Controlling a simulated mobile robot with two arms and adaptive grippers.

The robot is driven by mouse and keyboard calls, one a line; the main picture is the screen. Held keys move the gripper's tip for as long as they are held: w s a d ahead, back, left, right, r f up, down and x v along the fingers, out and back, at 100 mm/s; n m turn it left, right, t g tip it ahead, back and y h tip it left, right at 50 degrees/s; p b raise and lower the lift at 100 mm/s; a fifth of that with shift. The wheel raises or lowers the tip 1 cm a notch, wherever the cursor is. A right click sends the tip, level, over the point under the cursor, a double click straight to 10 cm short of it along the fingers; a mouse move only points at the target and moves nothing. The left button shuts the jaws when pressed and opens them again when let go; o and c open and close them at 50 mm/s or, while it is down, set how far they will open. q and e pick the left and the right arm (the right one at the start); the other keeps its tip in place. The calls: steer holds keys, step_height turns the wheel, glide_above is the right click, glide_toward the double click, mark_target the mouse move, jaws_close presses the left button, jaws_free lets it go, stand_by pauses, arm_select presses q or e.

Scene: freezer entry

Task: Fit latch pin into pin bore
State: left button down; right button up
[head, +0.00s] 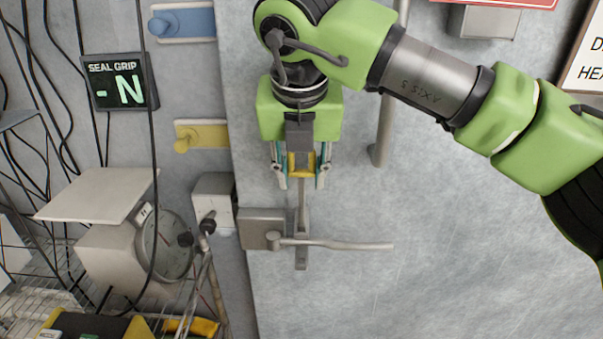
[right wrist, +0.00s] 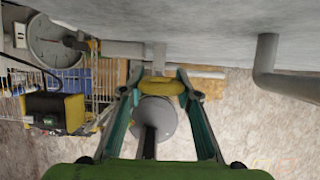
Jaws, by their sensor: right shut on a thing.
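My right gripper (head: 301,182) points down in front of the grey door panel, above the latch. Its fingers are shut on a yellow piece (head: 301,168), which I take for the latch pin's grip. In the right wrist view, the yellow piece (right wrist: 172,92) sits between the fingertips (right wrist: 168,80). The latch has a grey block (head: 263,229), a lever handle (head: 345,244) pointing right and a narrow upright bar (head: 302,255). The upright bar also shows behind the yellow piece (right wrist: 159,52). I cannot make out the bore opening or whether the pin touches it. My left gripper is out of view.
A scale with a round dial (head: 165,245) stands left of the latch. A display (head: 120,82) reads "SEAL GRIP -N". A vertical grey pipe handle (head: 386,125) is right of my gripper. A wire rack (right wrist: 103,78) shows at left. The panel below the lever is clear.

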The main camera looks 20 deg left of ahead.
mark_target(302, 226)
steer(key=shift+b, duration=0.45)
stand_by(0.8)
steer(key=shift+f+b, duration=5.2)
steer(key=shift+f, duration=0.55)
steer(key=o, duration=1.3)
steer(key=v, duration=1.2)
